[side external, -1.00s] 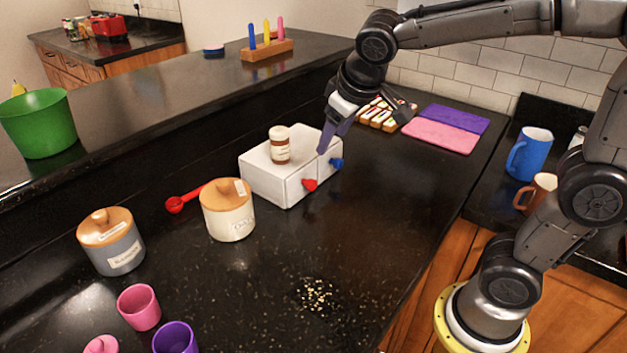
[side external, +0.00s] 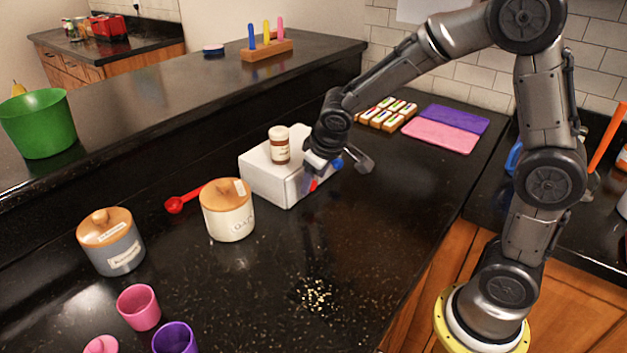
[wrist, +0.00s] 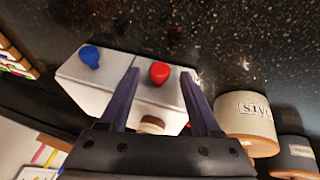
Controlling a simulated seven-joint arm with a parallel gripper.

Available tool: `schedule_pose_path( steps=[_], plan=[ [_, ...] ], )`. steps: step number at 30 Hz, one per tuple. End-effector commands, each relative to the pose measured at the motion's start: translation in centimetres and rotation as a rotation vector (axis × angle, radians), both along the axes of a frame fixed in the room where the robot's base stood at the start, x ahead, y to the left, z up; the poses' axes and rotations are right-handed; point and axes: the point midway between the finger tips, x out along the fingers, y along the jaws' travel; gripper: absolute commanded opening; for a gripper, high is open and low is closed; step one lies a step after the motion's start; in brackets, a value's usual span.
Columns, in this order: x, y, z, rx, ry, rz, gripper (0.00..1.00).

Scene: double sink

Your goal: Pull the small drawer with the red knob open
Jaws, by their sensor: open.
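The small white drawer box (side external: 262,178) stands on the dark counter, with a brown-labelled jar (side external: 279,146) on top. Its red knob (wrist: 160,72) and blue knob (wrist: 90,56) show in the wrist view, on two drawer fronts side by side. Both drawers look closed. My gripper (wrist: 160,88) is open, and its fingers lie either side of the red knob in the picture, apart from it. In the side view my wrist hides much of the box front, and only a bit of the red knob (side external: 313,184) shows.
A lidded oats canister (side external: 229,212) and a red scoop (side external: 184,201) are left of the box. A grey canister (side external: 112,243) stands farther left. Pink and purple mats (side external: 440,134) lie behind at the right.

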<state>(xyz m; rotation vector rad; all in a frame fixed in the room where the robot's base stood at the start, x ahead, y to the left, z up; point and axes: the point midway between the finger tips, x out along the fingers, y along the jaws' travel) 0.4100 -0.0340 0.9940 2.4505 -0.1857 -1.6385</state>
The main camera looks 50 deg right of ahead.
Motion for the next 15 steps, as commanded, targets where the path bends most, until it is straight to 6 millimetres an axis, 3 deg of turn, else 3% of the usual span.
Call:
schedule_pose_path(
  steps=[4,14,15],
  plan=[
    [0.41,-0.26,-1.00,0.000,0.001,0.000,0.64],
    [0.53,-0.28,-1.20,0.001,-0.001,0.000,0.64],
    [0.53,-0.28,-1.20,0.001,-0.001,0.000,0.57]
  ],
)
